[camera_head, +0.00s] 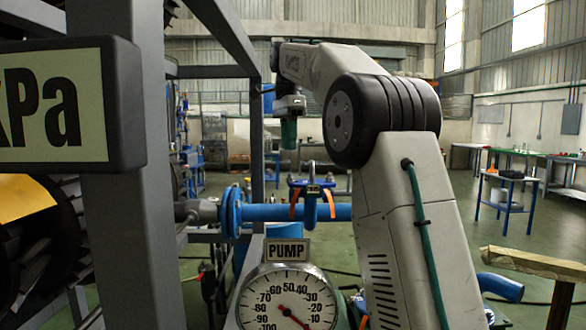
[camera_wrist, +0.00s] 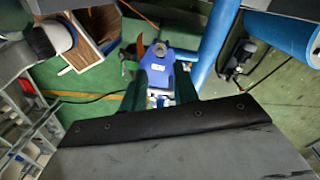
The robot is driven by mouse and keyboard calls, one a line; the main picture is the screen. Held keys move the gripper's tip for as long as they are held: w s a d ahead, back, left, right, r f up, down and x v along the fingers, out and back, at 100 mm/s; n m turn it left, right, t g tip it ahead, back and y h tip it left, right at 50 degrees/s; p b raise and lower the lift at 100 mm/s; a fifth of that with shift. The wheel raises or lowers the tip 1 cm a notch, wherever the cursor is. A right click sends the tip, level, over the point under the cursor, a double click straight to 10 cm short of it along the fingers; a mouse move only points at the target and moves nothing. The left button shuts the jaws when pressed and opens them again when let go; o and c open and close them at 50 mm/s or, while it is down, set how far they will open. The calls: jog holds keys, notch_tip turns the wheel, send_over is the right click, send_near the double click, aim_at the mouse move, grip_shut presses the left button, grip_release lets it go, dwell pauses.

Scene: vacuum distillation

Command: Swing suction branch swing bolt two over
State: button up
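A blue pipe branch (camera_head: 275,212) runs level across the middle of the head view, with a blue flange (camera_head: 232,211) at its left. A blue clamp-like fitting (camera_head: 312,188) with orange strips sits on the pipe; I cannot tell which part is swing bolt two. My gripper (camera_head: 288,132) points down above the pipe, left of and above the fitting, apart from it. In the wrist view its green fingers (camera_wrist: 165,80) stand apart, with a blue fitting (camera_wrist: 158,60) and bright metal parts showing between and beyond them. I see nothing held.
A PUMP gauge (camera_head: 287,300) stands below the pipe. A grey frame post (camera_head: 130,210) and a kPa display (camera_head: 60,105) block the left side. A blue workbench (camera_head: 507,205) stands at the back right, with a wooden beam (camera_head: 530,261) nearer. Open floor lies between.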

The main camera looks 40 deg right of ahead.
jog(key=f, duration=0.7)
jog(key=shift+s+a+f, duration=0.1)
jog(key=shift+s+f, duration=0.1)
jog(key=shift+s, duration=0.05)
